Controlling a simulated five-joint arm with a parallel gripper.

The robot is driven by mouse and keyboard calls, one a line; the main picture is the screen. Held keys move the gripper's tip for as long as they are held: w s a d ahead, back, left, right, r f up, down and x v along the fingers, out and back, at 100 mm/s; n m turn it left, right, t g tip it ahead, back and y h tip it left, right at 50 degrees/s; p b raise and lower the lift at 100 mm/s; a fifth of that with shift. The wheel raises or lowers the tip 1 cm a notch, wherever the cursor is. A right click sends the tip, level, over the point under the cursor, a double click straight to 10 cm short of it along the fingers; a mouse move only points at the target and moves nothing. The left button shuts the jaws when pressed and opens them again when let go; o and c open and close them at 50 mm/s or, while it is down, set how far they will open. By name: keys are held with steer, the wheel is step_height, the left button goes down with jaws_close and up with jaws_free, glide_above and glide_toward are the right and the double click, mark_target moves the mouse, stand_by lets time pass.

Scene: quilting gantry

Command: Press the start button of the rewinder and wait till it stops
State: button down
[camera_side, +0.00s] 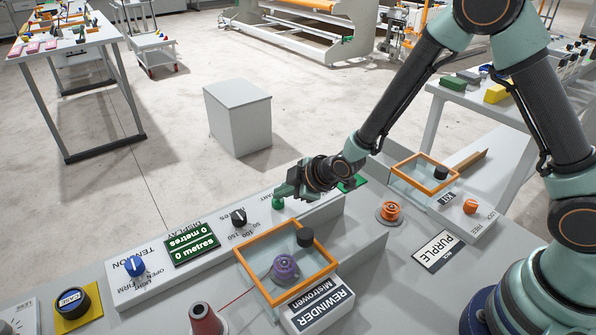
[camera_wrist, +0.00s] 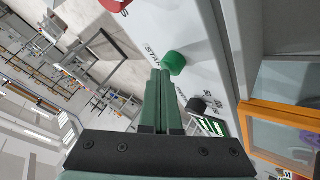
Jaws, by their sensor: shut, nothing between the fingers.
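The rewinder is labelled on a plate (camera_side: 318,303) and has an orange-framed clear guard (camera_side: 243,262) around a purple spool (camera_side: 285,267). Its green start button (camera_side: 278,202) stands on the sloped grey panel; in the wrist view the green button (camera_wrist: 175,62) sits beside partly hidden START lettering. My gripper (camera_side: 281,191) is shut and empty, with its tips right at the button. The wrist view shows the closed fingertips (camera_wrist: 160,73) next to the button's edge; I cannot tell whether they touch. The green display (camera_side: 193,245) reads 0 metres on both lines.
A black dial (camera_side: 238,217) and a blue tension knob (camera_side: 134,266) are on the same panel. A red thread cone (camera_side: 207,320) stands in front. A second orange-framed guard (camera_side: 426,175) and an orange spool (camera_side: 389,211) are to the right. A red part (camera_wrist: 113,5) shows at the wrist view's top.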

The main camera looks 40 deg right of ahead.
mark_target(283, 201)
steer(key=shift+r, duration=0.7)
steer(key=shift+r, duration=2.45)
steer(key=shift+r, duration=0.15)
steer(key=s+d+r+m+g+h, duration=0.1)
steer(key=s+d+r+m+h, duration=0.1)
steer(key=s+d+r+m, duration=0.5)
steer(key=s+d+r+m+g, duration=0.1)
steer(key=s+d+r+m, duration=0.1)
steer(key=s, duration=0.4)
steer(key=s+d+r+m+g, duration=0.1)
steer(key=s+d+r+m, duration=0.1)
steer(key=s+d+r, duration=0.2)
steer(key=s+r, duration=0.1)
steer(key=s, duration=0.2)
steer(key=shift+s+d+r+m+h, duration=0.15)
steer(key=shift+s+d+m+h, duration=0.15)
steer(key=shift+d, duration=0.1)
